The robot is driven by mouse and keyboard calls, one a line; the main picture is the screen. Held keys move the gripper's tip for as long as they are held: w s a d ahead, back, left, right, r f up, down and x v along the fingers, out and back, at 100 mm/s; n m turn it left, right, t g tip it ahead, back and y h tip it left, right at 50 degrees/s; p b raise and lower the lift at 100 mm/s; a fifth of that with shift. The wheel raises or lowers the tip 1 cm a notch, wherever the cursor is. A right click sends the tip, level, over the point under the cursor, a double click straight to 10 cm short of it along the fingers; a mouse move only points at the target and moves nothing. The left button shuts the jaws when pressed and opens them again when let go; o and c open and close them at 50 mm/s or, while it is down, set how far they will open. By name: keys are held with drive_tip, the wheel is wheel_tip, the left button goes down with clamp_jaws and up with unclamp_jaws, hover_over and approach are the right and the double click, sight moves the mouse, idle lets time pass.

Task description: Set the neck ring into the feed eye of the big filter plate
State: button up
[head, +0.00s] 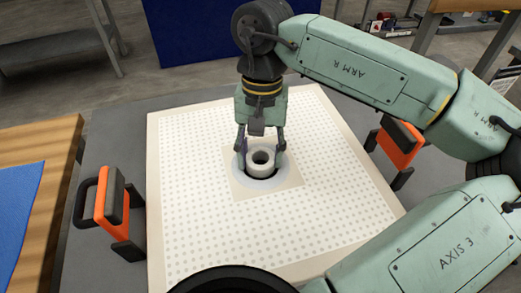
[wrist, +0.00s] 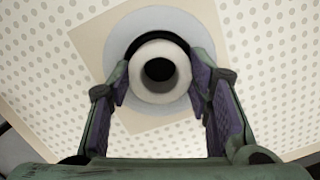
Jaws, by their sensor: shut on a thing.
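The neck ring (head: 262,160) is a short, thick white ring with a dark bore. My gripper (head: 260,150) points down and is shut on it, with one finger on each side; in the wrist view the ring (wrist: 153,83) sits between the purple finger pads. The big filter plate (head: 190,222) is a white dotted square lying flat. Its feed eye is a dark opening inside a grey collar (head: 263,188) at the plate's middle. The ring is over or partly in this opening, with a dark gap showing along one side. I cannot tell how deep it sits.
Orange and black handle blocks stand left (head: 107,207) and right (head: 396,146) of the plate. A wooden table (head: 65,150) with a blue cloth (head: 18,205) is at the left. The plate's dotted face is clear around the eye.

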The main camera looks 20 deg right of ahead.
sight(262, 150)
drive_tip(key=o, duration=1.1)
drive_tip(key=shift+f, duration=0.1)
drive_tip(key=shift+o, duration=0.2)
drive_tip(key=shift+r+p, duration=0.3)
drive_tip(key=shift+r, duration=0.05)
wheel_tip(262, 150, up, 12)
drive_tip(key=w+b, duration=0.1)
drive_tip(key=shift+w+d+f+b, duration=0.2)
drive_tip(key=shift+w+d+b, duration=0.15)
